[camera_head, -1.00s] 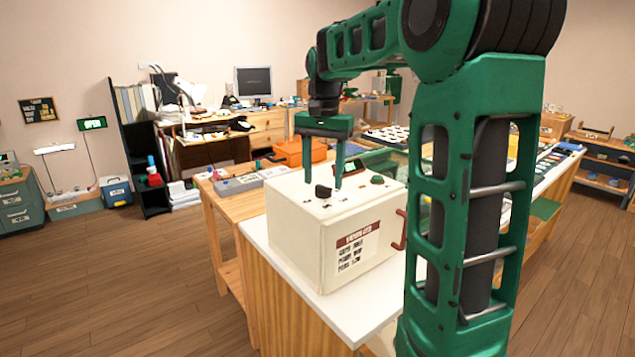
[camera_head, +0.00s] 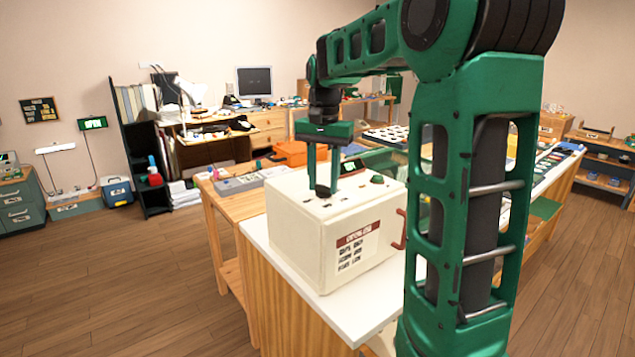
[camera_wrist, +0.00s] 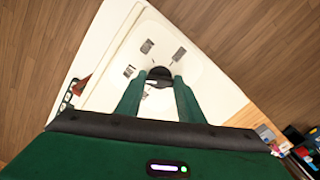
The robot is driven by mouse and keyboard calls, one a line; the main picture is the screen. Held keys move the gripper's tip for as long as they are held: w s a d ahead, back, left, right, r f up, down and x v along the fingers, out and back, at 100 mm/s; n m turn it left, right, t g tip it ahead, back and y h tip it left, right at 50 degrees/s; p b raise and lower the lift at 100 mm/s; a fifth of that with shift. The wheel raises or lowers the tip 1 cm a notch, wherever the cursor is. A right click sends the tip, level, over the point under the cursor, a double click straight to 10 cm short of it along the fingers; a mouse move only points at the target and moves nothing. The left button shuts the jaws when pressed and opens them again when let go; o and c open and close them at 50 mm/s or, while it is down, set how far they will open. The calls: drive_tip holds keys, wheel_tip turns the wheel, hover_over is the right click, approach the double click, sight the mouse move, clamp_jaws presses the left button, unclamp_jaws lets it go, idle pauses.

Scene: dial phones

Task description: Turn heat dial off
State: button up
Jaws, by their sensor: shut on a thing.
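A cream box (camera_head: 300,240) with a printed label on its front stands on a white-topped table. A black dial (camera_head: 323,191) sits on its top face; the dial also shows in the wrist view (camera_wrist: 159,75). My gripper (camera_head: 323,186) points down over the box, its two green fingers closed on the dial from both sides. In the wrist view the fingers (camera_wrist: 160,85) meet the dial's sides and partly cover it. Small dark marks lie around the dial on the box top; I cannot read them.
A red handle (camera_head: 400,230) is on the box's right side. A grey strip-like device (camera_head: 245,183) and an orange case (camera_head: 298,153) lie behind the box.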

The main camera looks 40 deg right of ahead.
drive_tip(key=shift+w+r+n, duration=0.1)
drive_tip(key=shift+w+n, duration=0.1)
drive_tip(key=shift+n, duration=0.1)
drive_tip(key=n, duration=0.5)
drive_tip(key=shift+d+n, duration=0.1)
drive_tip(key=shift+n, duration=0.2)
drive_tip(key=n, duration=0.5)
drive_tip(key=shift+n, duration=0.3)
drive_tip(key=o, duration=1)
drive_tip(key=shift+c, duration=0.2)
drive_tip(key=shift+o, duration=0.5)
